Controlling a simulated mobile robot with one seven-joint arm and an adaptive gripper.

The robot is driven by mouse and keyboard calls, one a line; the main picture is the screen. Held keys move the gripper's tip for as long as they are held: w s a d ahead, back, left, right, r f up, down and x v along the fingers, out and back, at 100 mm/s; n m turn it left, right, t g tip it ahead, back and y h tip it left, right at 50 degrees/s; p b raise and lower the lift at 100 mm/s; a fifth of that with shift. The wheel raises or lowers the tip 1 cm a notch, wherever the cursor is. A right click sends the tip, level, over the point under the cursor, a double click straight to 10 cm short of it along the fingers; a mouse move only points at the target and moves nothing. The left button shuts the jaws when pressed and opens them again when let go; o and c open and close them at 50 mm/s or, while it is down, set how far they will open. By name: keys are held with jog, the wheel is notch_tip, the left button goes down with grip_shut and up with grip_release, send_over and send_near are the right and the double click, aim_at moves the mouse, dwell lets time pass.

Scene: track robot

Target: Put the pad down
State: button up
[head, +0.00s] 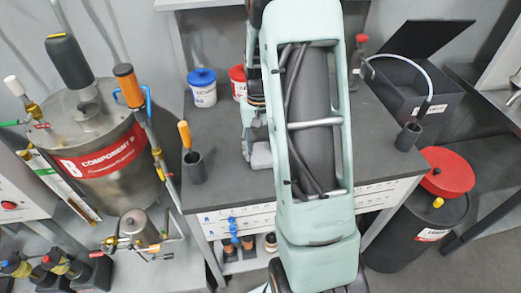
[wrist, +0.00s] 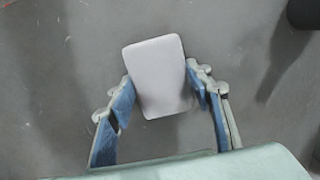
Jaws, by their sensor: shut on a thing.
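The pad (wrist: 158,77) is a pale grey-white rounded rectangle in the middle of the wrist view. My gripper (wrist: 161,84) has its blue-lined fingers on either side of it and is shut on it. The grey worktop (wrist: 60,60) lies behind the pad; I cannot tell whether the pad touches it. In the head view my arm covers the middle of the worktop (head: 225,170). A small light grey block shape shows at the left edge of my arm there; I cannot tell if it is the pad or part of my gripper.
A dark cup with an orange-handled tool (head: 194,168) stands at the worktop's left, another dark cup (head: 408,136) at its right. A blue-lidded tub (head: 202,88), a red-lidded tub (head: 238,81) and an open black box (head: 412,90) stand at the back.

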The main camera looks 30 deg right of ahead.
aim_at(260, 150)
jog(key=o, duration=1.2)
jog(key=shift+f, duration=0.1)
notch_tip(260, 150, up, 12)
jog(key=w, duration=0.1)
jog(key=shift+d, duration=0.2)
